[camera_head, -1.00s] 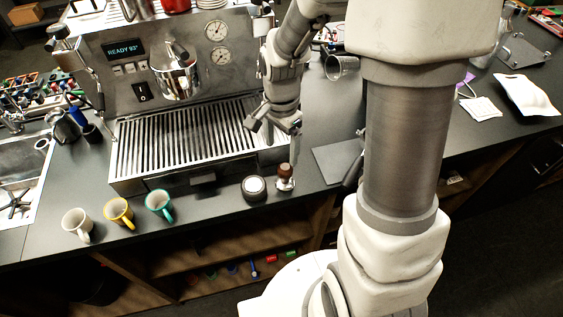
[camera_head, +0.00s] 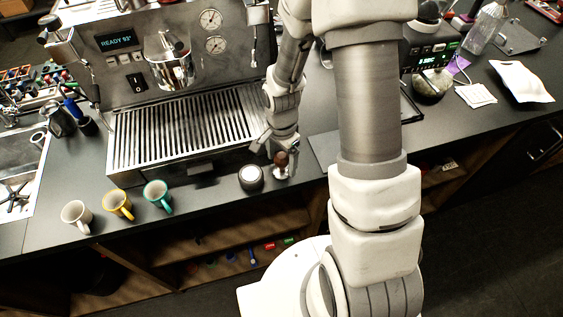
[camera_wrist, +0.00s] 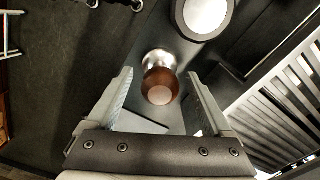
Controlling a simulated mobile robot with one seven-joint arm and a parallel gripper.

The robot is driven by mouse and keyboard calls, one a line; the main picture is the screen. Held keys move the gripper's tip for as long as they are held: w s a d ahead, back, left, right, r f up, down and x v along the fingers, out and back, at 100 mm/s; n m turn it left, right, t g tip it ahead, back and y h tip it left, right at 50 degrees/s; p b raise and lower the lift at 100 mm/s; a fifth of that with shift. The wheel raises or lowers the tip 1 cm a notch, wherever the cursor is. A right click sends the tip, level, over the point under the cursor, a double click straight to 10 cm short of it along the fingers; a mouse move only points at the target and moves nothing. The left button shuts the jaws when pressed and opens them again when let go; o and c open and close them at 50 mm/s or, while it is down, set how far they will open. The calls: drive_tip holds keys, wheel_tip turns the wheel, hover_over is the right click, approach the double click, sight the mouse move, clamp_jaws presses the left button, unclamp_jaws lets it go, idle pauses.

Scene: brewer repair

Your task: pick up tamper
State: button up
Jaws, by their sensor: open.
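The tamper (camera_head: 281,165) stands upright on the dark counter in front of the espresso machine's right corner. It has a brown wooden knob and a shiny metal base. In the wrist view the tamper (camera_wrist: 161,88) shows from above, between the two fingers. My gripper (camera_head: 276,148) is open and close above the tamper, with its fingers spread to either side of the knob. In the wrist view my gripper (camera_wrist: 160,76) holds nothing, and gaps show between each finger and the knob.
A round black piece with a pale top (camera_head: 251,178) stands just left of the tamper. The espresso machine's slatted drip tray (camera_head: 190,130) is behind it. Three mugs, white (camera_head: 76,215), yellow (camera_head: 118,204) and teal (camera_head: 157,195), stand along the front edge at left.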

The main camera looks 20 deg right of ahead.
clamp_jaws()
idle(0.4)
drive_tip(key=shift+r, duration=0.1)
